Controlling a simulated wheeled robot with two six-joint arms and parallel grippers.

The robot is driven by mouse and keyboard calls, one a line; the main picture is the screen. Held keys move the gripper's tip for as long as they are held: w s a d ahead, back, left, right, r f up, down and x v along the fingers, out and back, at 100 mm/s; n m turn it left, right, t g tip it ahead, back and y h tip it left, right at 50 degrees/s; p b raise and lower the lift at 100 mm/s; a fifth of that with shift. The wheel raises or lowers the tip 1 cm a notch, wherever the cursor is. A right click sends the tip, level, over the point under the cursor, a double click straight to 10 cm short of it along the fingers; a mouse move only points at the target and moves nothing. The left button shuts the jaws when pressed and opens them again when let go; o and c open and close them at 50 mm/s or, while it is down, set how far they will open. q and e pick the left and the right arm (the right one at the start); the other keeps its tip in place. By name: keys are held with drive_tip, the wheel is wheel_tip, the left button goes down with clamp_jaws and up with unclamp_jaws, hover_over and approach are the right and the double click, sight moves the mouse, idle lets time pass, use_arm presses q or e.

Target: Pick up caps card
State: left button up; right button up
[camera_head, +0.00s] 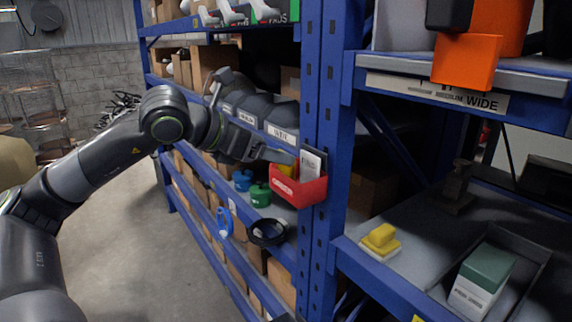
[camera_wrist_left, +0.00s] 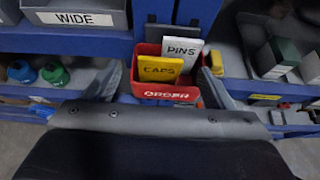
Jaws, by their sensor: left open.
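In the head view the red box (camera_head: 298,188) hangs on the blue shelf upright. The white card (camera_head: 312,163) rises from it, and only a little of the yellow card (camera_head: 286,171) shows. My left gripper (camera_head: 283,157) reaches in from the left, close to the box's upper left side. In the left wrist view its fingers (camera_wrist_left: 163,84) are open and apart, on either side of the box, with nothing held.
Green (camera_head: 260,194) and blue (camera_head: 243,180) round items and a black ring (camera_head: 268,232) sit left of the box. The right shelf holds a yellow block (camera_head: 381,238) and a green-white box (camera_head: 483,280) in a tray. Blue uprights (camera_head: 325,120) stand close to the gripper.

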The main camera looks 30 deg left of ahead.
sight(286, 172)
use_arm(q)
drive_tip(key=shift+p+x, duration=1)
drive_tip(key=shift+x, duration=0.65)
drive_tip(key=shift+r, duration=0.1)
drive_tip(key=shift+c, duration=0.5)
drive_tip(key=c, duration=1)
